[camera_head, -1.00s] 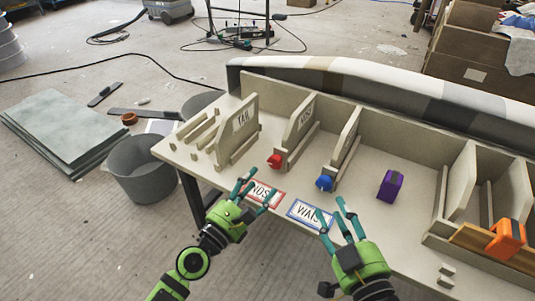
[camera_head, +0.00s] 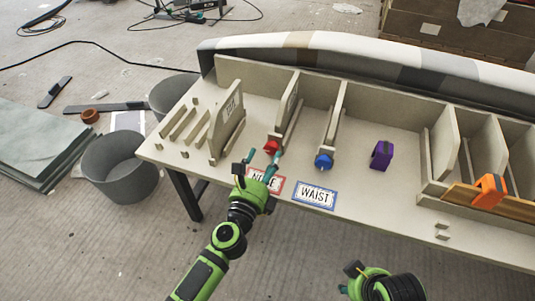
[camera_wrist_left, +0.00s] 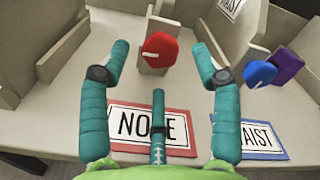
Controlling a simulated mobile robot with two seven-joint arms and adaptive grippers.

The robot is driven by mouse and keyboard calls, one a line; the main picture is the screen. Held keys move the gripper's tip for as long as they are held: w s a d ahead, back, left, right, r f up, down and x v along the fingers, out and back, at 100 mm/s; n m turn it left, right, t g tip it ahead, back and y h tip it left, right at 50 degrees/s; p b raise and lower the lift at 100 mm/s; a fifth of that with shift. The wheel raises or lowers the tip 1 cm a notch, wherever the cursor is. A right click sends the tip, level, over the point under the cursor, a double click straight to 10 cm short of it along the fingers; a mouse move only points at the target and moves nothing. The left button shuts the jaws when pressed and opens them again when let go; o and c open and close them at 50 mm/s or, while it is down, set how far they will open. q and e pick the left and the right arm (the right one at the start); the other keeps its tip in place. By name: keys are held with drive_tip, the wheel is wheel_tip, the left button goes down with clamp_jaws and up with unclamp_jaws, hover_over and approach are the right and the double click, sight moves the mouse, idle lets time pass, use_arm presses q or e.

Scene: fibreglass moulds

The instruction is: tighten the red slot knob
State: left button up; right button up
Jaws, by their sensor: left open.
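The red slot knob (camera_head: 271,146) sits at the front end of the nose slot's divider on the table. In the left wrist view the red knob (camera_wrist_left: 160,49) shows a pale slot line, slightly tilted, on its face. My left gripper (camera_head: 264,158) is open just in front of the knob. In the left wrist view its teal fingers (camera_wrist_left: 160,66) are spread to either side, and the knob appears between and beyond the tips, apart from them. My right gripper (camera_head: 365,277) is low in the head view, away from the table, its fingers not clearly visible.
A blue knob (camera_head: 323,161) and a purple block (camera_head: 381,155) stand to the right. The red-edged NOSE card (camera_wrist_left: 150,128) and blue-edged WAIST card (camera_head: 315,194) lie along the front edge. An orange clamp (camera_head: 489,190) is farther right. A grey bin (camera_head: 119,168) stands left of the table.

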sight(272, 148)
use_arm(q)
drive_tip(key=shift+x, duration=1.2)
use_arm(e)
drive_tip(key=shift+s+r, duration=0.1)
drive_tip(key=shift+r, duration=0.2)
use_arm(q)
drive_tip(key=c, duration=1.1)
drive_tip(key=shift+c, duration=0.2)
